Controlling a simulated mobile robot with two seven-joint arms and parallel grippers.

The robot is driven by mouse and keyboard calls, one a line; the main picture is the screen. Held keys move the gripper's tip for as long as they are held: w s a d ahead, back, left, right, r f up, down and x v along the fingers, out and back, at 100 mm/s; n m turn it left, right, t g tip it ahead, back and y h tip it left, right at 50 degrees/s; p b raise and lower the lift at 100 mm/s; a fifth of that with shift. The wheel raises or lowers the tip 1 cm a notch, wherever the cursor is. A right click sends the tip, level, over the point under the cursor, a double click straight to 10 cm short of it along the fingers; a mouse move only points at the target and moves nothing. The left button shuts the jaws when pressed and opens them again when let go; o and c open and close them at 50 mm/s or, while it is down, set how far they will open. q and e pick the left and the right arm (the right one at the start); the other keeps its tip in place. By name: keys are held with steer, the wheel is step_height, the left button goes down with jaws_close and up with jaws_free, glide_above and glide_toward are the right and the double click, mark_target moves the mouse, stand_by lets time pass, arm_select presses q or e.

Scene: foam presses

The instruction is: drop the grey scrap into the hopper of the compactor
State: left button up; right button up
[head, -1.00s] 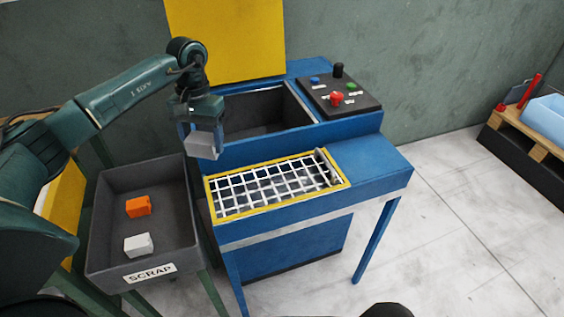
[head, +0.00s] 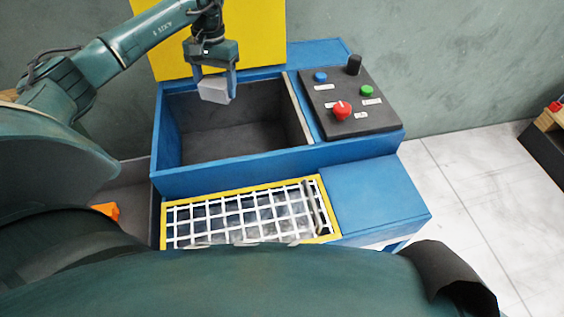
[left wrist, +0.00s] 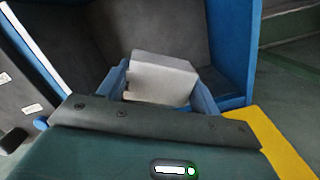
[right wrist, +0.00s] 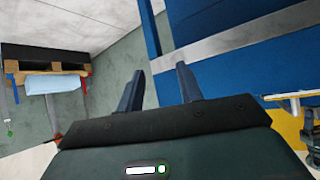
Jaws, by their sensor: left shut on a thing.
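My left gripper (head: 214,88) is shut on the grey scrap (head: 213,90), a light grey block. In the head view it hangs over the back part of the open hopper (head: 225,125) of the blue compactor (head: 250,163). In the left wrist view the grey scrap (left wrist: 160,78) sits between the blue fingers, with the hopper's dark inside walls beyond it. My right gripper (right wrist: 160,85) shows in the right wrist view with its fingers apart and nothing between them, near the compactor's blue side.
A yellow-framed white grate (head: 245,212) lies in front of the hopper. A control panel (head: 350,100) with a red knob and buttons is to its right. An orange scrap (head: 105,211) lies in the dark scrap bin, partly hidden by my arm. A yellow panel (head: 255,40) stands behind.

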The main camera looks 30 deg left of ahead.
mark_target(218, 102)
arm_select(q)
steer(key=shift+s+f+b, duration=0.25)
steer(key=shift+f+b, duration=0.2)
steer(key=shift+f, duration=0.25)
step_height(218, 102, down, 4)
steer(key=shift+r+b, duration=0.1)
steer(key=shift+b, duration=1.1)
steer(key=shift+f, duration=0.35)
arm_select(e)
steer(key=shift+w+a+f+t+y, duration=0.2)
steer(key=shift+a+f+t+y, duration=0.1)
steer(key=shift+a, duration=0.4)
arm_select(q)
steer(key=o, duration=1)
steer(key=shift+o, duration=0.2)
